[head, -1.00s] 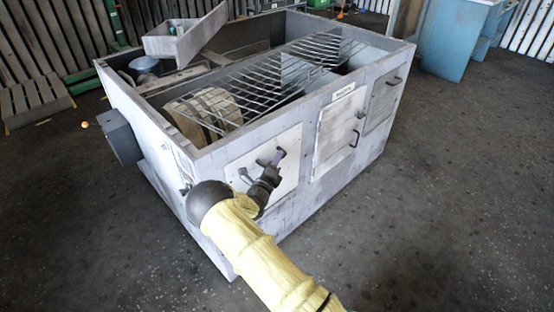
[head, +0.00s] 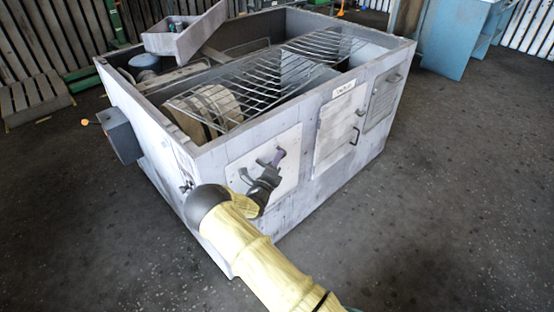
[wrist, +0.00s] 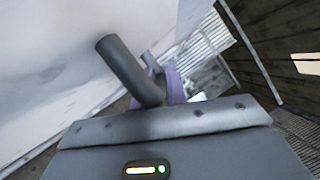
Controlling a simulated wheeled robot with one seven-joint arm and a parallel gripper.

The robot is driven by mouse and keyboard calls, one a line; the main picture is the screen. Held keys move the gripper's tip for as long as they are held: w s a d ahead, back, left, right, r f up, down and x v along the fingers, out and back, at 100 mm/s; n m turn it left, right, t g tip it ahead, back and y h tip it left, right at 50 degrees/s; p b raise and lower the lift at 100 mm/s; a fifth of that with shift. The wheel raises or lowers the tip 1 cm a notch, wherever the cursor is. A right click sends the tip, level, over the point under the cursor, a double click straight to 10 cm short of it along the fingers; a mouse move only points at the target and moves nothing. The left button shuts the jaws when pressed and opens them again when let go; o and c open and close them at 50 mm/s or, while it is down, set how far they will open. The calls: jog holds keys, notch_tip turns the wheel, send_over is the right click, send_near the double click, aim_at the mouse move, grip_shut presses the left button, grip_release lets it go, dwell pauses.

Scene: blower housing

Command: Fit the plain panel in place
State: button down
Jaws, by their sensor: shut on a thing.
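The plain panel (head: 288,176) is a flat pale plate at the left end of the housing's long front side. It stands upright and appears flush or nearly flush against the wall; I cannot tell whether it is fully seated. My gripper (head: 276,160) is in front of it, shut on its dark bar handle. In the wrist view the grey handle (wrist: 128,70) sticks out from the pale panel face (wrist: 60,50), with a purple fingertip (wrist: 174,84) beside it. My gripper and wrist hide part of the panel's middle and lower left.
The grey housing (head: 215,160) has an open top with a wire grille (head: 300,65). To the right are a labelled door (head: 335,130) with a handle and a smaller louvred panel (head: 382,98). A tray (head: 185,38) sits on the back left rim. The floor at right is clear.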

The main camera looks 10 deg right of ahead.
jog(key=shift+w+a+f, duration=0.1)
dwell(0.4)
jog(key=c, duration=1.3)
grip_release()
jog(key=shift+a+f, duration=0.1)
jog(key=shift+a, duration=0.05)
jog(key=o, duration=0.5)
jog(key=shift+f, duration=0.1)
jog(key=shift+c, duration=0.2)
jog(key=shift+d, duration=0.2)
jog(key=shift+s+d+r+p, duration=0.2)
jog(key=shift+s+d+p, duration=0.4)
jog(key=shift+s+p, duration=0.4)
jog(key=s+d+p, duration=0.1)
jog(key=s+p, duration=0.1)
jog(key=s+d+p, duration=0.2)
jog(key=shift+s+d+f, duration=0.15)
jog(key=shift+s+d, duration=0.05)
jog(key=shift+s, duration=0.05)
